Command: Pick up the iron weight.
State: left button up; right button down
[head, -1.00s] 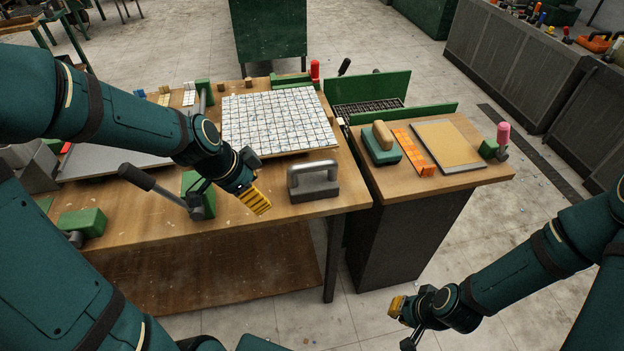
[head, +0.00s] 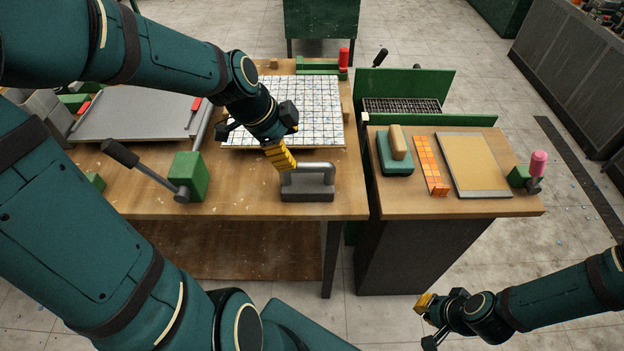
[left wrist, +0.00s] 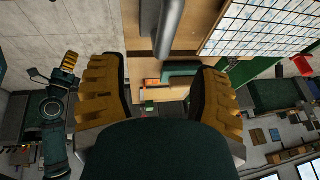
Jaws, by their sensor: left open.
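The iron weight (head: 307,190) is a grey block with a raised bar handle. It stands upright near the front right edge of the main workbench. Whether a finger touches the handle I cannot tell. My right gripper (head: 428,322) is empty with fingers apart, low over the floor at right.
A white mosaic sheet (head: 318,105) lies behind the weight. A green clamp (head: 187,176) with a long lever stands to the left. On the side bench are a green float (head: 393,163), orange tile strip (head: 430,165) and tan board (head: 474,165). Bare bench lies between clamp and weight.

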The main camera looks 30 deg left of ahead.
aim_at(304, 164)
pick_arm(q)
jog(key=b+x, duration=0.1)
jog(key=x, duration=0.5)
jog(key=f, duration=0.1)
jog(key=w+f, duration=0.1)
jog(key=w+f+b, duration=0.1)
jog(key=f, duration=0.1)
jog(key=shift+w+d+f, duration=0.1)
jog(key=shift+w+f, duration=0.1)
jog(key=shift+f, duration=0.25)
jog(key=shift+r, duration=0.1)
grip_shut()
